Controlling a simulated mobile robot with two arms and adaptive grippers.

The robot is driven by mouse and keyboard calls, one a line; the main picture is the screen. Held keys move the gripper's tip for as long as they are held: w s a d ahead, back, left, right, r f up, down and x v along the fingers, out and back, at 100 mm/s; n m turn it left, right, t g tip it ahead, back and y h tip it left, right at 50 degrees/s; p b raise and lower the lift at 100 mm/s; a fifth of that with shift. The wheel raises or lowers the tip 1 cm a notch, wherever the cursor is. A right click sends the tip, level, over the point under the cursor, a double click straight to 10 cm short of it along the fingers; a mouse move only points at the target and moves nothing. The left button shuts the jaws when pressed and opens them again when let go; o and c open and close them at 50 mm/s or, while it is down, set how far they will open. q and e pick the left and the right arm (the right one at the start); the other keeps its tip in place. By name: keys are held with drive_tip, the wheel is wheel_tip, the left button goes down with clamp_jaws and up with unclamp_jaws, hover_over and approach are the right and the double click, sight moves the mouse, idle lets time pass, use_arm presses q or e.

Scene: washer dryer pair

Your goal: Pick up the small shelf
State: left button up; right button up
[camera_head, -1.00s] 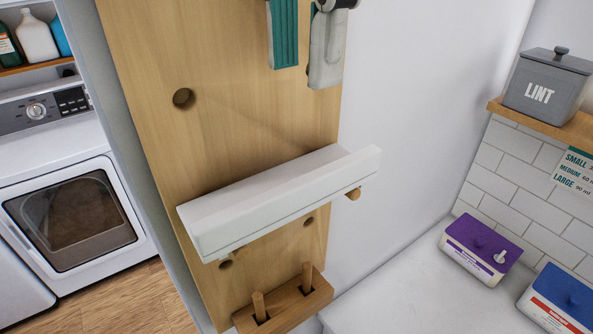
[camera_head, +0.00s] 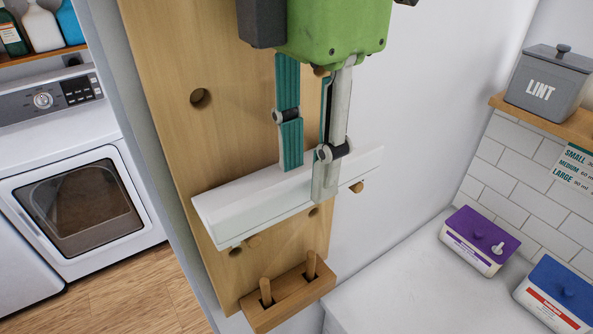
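The small shelf (camera_head: 255,208) is a white ledge across the tall wooden board, slanting up to the right. My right gripper is not in view.
The wooden board (camera_head: 175,120) has holes and a small wooden block with two pegs (camera_head: 290,297) below the shelf. A white counter (camera_head: 390,290) at lower right holds purple-lidded (camera_head: 480,240) and blue-lidded (camera_head: 560,300) boxes. A lint bin (camera_head: 548,82) stands above. A washer or dryer (camera_head: 85,195) is left.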

use_arm(q)
drive_tip(key=shift+f, duration=0.9)
clamp_jaws()
drive_tip(key=shift+r, duration=0.1)
